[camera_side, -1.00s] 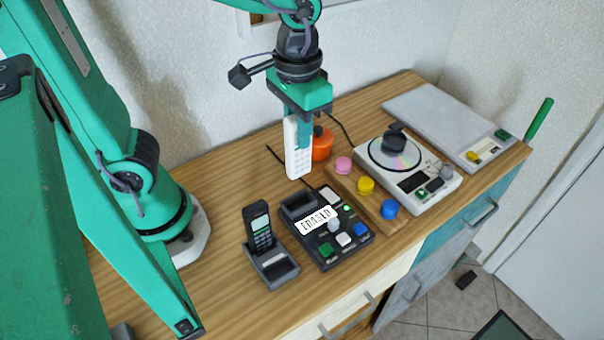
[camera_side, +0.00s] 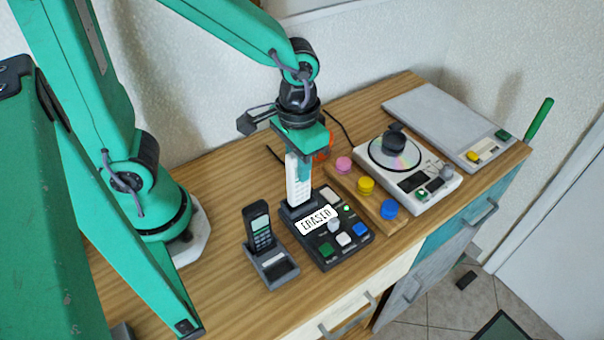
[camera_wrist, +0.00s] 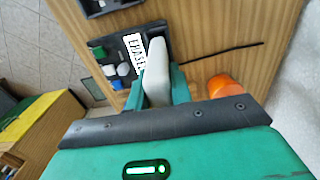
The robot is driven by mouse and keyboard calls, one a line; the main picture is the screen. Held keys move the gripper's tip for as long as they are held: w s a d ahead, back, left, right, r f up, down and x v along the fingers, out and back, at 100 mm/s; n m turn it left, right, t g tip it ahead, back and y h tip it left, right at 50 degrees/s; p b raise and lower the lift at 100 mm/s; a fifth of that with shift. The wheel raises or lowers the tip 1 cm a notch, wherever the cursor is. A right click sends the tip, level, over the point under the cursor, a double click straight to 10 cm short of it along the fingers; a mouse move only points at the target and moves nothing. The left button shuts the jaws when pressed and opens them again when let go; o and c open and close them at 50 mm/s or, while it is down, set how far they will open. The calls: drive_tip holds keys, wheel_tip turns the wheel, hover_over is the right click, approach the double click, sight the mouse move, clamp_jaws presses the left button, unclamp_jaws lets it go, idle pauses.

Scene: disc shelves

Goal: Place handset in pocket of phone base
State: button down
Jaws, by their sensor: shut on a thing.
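The white handset (camera_side: 297,180) with its keypad stands upright in my gripper (camera_side: 303,165), which is shut on its upper part. Its lower end is at the pocket at the back left of the black phone base (camera_side: 327,255); whether it touches the pocket floor is hidden.
A dark handset (camera_side: 259,228) stands in a small grey cradle (camera_side: 281,272) left of the base. A wooden block (camera_side: 346,186) with coloured knobs is to the right. Behind my gripper is an orange object (camera_side: 322,145). A disc player (camera_side: 436,181) is farther right.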

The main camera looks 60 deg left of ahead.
drive_tip(key=shift+f, duration=0.85)
drive_tip(key=shift+f, duration=0.15)
drive_tip(key=c, duration=1.3)
unclamp_jaws()
drive_tip(key=shift+o, duration=0.2)
wheel_tip(320, 180, up, 12)
drive_tip(key=shift+r, duration=0.15)
drive_tip(key=shift+a, duration=0.1)
